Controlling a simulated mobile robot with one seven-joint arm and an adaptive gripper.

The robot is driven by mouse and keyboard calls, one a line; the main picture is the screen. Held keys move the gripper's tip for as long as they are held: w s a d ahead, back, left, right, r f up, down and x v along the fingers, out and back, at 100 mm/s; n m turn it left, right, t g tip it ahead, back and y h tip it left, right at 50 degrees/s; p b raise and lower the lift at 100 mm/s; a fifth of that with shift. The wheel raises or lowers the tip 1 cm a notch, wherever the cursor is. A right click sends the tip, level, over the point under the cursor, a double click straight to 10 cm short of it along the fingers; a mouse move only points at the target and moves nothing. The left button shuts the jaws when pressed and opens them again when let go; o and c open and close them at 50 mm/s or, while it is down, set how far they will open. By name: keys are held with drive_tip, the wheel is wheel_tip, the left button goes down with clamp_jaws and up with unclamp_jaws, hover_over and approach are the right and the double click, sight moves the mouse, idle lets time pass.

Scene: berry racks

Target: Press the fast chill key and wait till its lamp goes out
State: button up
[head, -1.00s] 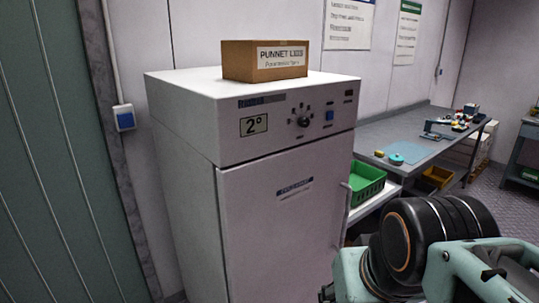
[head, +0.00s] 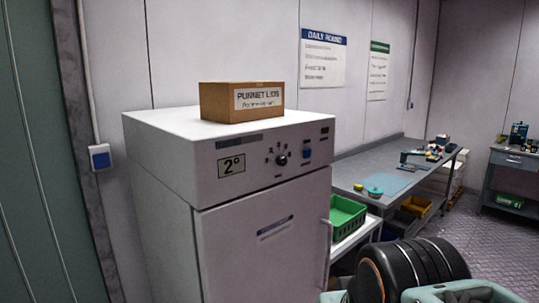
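The chiller (head: 262,235) is a white cabinet left of centre in the head view, its door shut. Its top panel carries a "2°" display (head: 231,165), a black dial (head: 281,160) and, right of the dial, a blue square key (head: 307,154). A small dark window (head: 324,130) sits above and right of the key; I cannot tell whether it is a lamp, and no lit lamp shows. Part of my arm shows at the bottom right. My gripper is outside the picture.
A cardboard box of punnet lids (head: 240,104) stands on the chiller. A green crate (head: 345,216) sits right of it, beside a grey workbench (head: 372,163) with small items. A blue wall switch (head: 100,157) is at the left. Floor (head: 455,232) shows clear at the right.

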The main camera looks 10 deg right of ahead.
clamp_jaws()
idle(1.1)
